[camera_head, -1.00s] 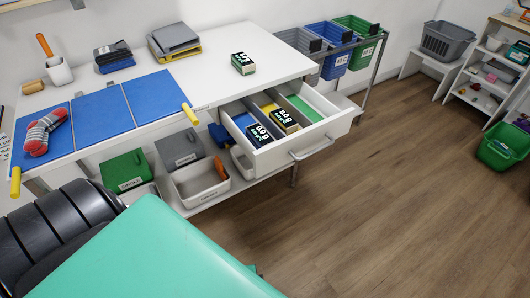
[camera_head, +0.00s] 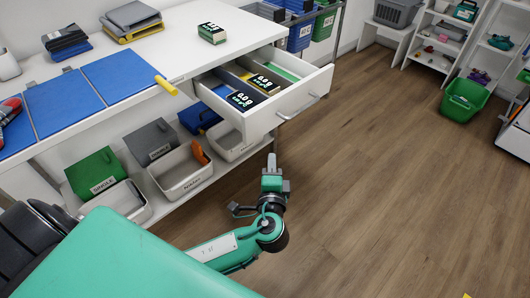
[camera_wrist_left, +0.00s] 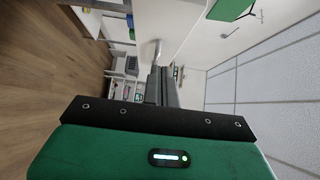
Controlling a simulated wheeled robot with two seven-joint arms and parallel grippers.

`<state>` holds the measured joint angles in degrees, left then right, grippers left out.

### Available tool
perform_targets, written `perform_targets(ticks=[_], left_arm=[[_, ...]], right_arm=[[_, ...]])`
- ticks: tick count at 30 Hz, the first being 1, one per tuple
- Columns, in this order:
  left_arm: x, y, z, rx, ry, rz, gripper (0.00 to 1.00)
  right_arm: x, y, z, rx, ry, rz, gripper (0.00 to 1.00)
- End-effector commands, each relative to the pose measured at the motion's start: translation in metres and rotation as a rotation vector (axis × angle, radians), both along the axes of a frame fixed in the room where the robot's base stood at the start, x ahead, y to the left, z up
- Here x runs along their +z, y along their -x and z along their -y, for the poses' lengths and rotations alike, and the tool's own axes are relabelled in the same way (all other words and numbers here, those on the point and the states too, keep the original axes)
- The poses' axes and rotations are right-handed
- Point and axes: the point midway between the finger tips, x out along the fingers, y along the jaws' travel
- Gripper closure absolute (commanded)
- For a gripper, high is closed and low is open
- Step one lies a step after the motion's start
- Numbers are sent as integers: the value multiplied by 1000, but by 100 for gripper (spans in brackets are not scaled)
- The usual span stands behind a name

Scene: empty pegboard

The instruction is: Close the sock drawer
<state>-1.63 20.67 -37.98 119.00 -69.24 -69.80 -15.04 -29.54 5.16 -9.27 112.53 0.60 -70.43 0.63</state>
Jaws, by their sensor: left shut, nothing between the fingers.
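The white drawer (camera_head: 262,122) under the table top is pulled out, with a grey bar handle (camera_head: 299,109) on its front. Inside it are blue, yellow and green sections; dark boxes with white print (camera_head: 246,98) lie in the blue and yellow ones. My left gripper (camera_head: 271,163) is shut and empty. In the head view it shows just below the drawer front's near corner, apparently apart from it. The left wrist view shows its closed fingers (camera_wrist_left: 161,86) pointing toward a pale panel and what looks like the handle (camera_wrist_left: 157,48). My right gripper is not in view.
The white table (camera_head: 190,45) holds blue mats, folded cloths and a small green box (camera_head: 212,33). A lower shelf carries bins, including a white one (camera_head: 182,172). A green basket (camera_head: 464,100) stands at the far right. The wooden floor (camera_head: 400,180) before the drawer is clear.

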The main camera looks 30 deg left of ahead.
Motion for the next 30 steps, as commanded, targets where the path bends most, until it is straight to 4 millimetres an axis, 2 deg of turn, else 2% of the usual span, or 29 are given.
perform_targets(ticks=[13,18,21,30], left_arm=[[2,-84,-40,1,-3,1,100],[1,-90,-63,0,-3,-3,100],[0,-93,-71,0,-1,-2,100],[-1,-95,-76,0,1,-3,100]], right_arm=[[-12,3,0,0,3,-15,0],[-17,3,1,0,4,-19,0],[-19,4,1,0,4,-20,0],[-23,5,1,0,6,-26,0]])
